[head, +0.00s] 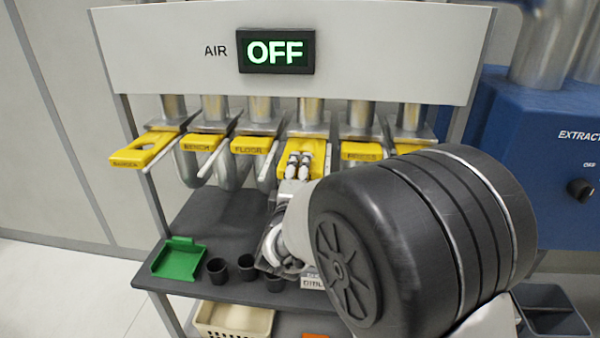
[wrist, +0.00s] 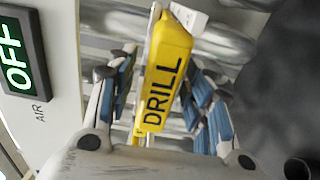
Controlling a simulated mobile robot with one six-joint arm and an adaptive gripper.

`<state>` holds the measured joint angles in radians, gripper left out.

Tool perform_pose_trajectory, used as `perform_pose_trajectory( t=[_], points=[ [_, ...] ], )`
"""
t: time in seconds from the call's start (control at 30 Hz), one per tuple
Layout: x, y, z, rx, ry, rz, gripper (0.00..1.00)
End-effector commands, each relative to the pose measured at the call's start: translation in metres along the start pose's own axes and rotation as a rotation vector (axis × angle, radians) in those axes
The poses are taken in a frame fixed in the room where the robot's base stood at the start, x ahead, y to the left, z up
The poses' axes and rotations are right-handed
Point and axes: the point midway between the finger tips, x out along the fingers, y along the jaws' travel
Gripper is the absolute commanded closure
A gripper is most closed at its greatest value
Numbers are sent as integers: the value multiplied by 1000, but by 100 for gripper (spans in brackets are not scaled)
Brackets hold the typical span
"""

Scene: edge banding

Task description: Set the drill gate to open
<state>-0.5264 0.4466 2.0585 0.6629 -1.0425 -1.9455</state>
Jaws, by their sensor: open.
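The yellow drill gate (wrist: 165,75), lettered DRILL, lies between the two spread fingers of my gripper (wrist: 162,88) in the wrist view. Gaps show on both sides of it, so the fingers are open around it and not clamped. In the head view the drill gate (head: 316,150) is in the middle of the row under the white panel, partly covered by my gripper (head: 299,160). Its lettering is hidden there. I cannot tell how far its slide is pulled out.
Another yellow gate (head: 362,151) is to the right. The air sign (head: 276,51) reads OFF. A green tray (head: 178,257) and black cups (head: 246,267) stand on the shelf.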

Motion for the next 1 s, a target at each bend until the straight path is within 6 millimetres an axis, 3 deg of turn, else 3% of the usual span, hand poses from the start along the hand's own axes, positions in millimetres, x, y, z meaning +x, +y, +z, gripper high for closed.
perform_pose_trajectory(
  t=[0.17, 0.63, 0.8, 1.0],
  points=[
    [-13, 0, -1, 1, 2, -1, 53],
    [-104, 0, -1, 0, 3, 0, 53],
    [-119, 0, 0, 0, 1, 0, 53],
    [-121, 0, 0, 0, 0, 0, 53]
  ],
)
